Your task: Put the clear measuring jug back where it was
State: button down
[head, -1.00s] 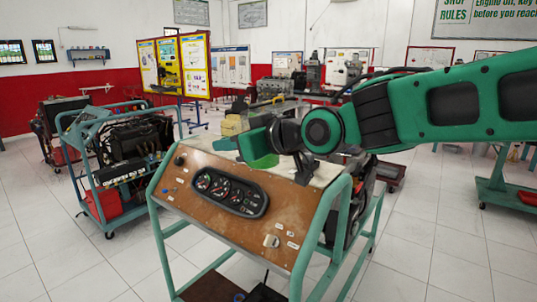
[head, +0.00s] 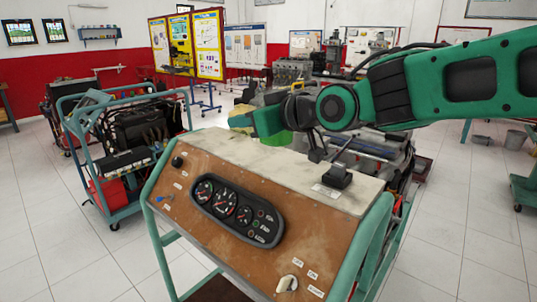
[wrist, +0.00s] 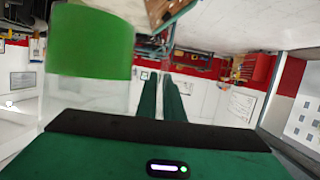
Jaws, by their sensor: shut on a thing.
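The clear measuring jug (wrist: 85,92) fills the left of the wrist view, with a bright green band (wrist: 90,42) at the picture's top end of it. In the head view its green part (head: 284,137) shows just below my gripper (head: 268,121), and the rest is hidden or too small to see. My gripper's two dark green fingers (wrist: 161,97) are close together beside the jug, shut on it. The grip point itself is hard to see. The jug is over or beyond the rear edge of the brown gauge panel trainer (head: 225,175); I cannot tell which.
The trainer's pale top (head: 230,150) is mostly bare and carries a black box (head: 336,177) at its right. A blue-framed engine trainer (head: 130,150) stands to the left. Yellow display boards (head: 180,45) stand behind. Tiled floor is open at right (head: 450,220).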

aim_at(274, 145)
jog(key=shift+w+a+f, duration=0.2)
jog(key=shift+w+f, duration=1.6)
jog(key=shift+w, duration=0.15)
jog(key=shift+w+a+f, duration=0.25)
jog(key=shift+w+f, duration=1.55)
jog(key=shift+w, duration=0.1)
jog(key=shift+w+a+f, duration=0.2)
jog(key=shift+w+f, duration=1.6)
jog(key=shift+w, duration=0.15)
jog(key=c, duration=1.9)
grip_release()
jog(key=shift+d, duration=0.1)
jog(key=v, duration=1.2)
